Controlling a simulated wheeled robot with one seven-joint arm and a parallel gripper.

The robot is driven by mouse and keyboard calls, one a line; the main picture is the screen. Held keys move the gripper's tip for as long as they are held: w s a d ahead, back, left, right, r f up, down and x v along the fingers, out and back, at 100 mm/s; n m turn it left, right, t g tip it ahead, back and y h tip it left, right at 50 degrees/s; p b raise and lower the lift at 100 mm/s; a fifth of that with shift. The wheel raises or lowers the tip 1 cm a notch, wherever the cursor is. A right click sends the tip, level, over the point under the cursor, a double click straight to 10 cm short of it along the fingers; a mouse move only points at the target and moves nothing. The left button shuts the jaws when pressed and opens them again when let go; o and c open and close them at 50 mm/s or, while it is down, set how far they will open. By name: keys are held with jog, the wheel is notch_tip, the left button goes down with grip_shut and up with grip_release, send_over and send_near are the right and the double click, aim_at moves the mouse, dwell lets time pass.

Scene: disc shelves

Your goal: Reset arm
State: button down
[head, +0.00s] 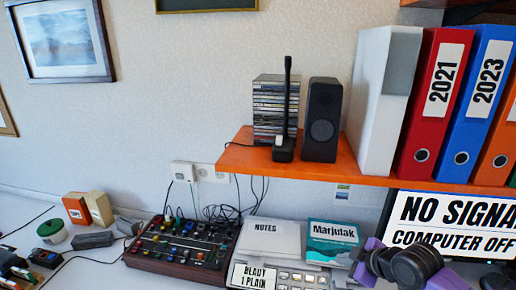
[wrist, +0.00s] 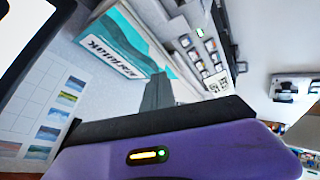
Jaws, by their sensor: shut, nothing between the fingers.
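My gripper (wrist: 158,92) shows in the wrist view as dark grey fingers, shut and empty, in front of a purple and black body. Beyond the fingers lies the teal and white Marjulak book (wrist: 117,42). In the head view, purple and dark parts of my arm show at the bottom right, in front of the monitor (head: 450,222) and right of the Marjulak book (head: 332,240). The fingertips cannot be made out there.
An orange shelf (head: 300,172) holds binders, a black speaker (head: 322,118) and a stack of discs (head: 270,105). Below are a mixer (head: 180,245), a notes box (head: 268,240) and cables. Open wall lies left of the shelf.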

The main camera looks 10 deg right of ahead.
jog(key=w+a+r+m+t+y, duration=0.3)
jog(key=a+r+t, duration=0.2)
jog(key=a+r, duration=0.65)
jog(key=s+a+r+m+t+h, duration=0.2)
jog(key=s+a+r+m+t, duration=0.1)
jog(key=s+r+m+t, duration=0.35)
jog(key=s+d+f+g+h+b, duration=0.1)
jog(key=s+f, duration=0.3)
jog(key=s, duration=1)
jog(key=s+d+f+m+g+h+b, duration=0.1)
jog(key=s+f, duration=0.4)
jog(key=s, duration=1)
jog(key=s+d+f+m+g+h+b, duration=0.1)
jog(key=s+d+f+g, duration=0.2)
jog(key=s, duration=1.2)
notch_tip(320, 180, down, 2)
jog(key=shift+s+f+h, duration=0.15)
jog(key=shift+f+h, duration=0.1)
jog(key=shift+h, duration=0.05)
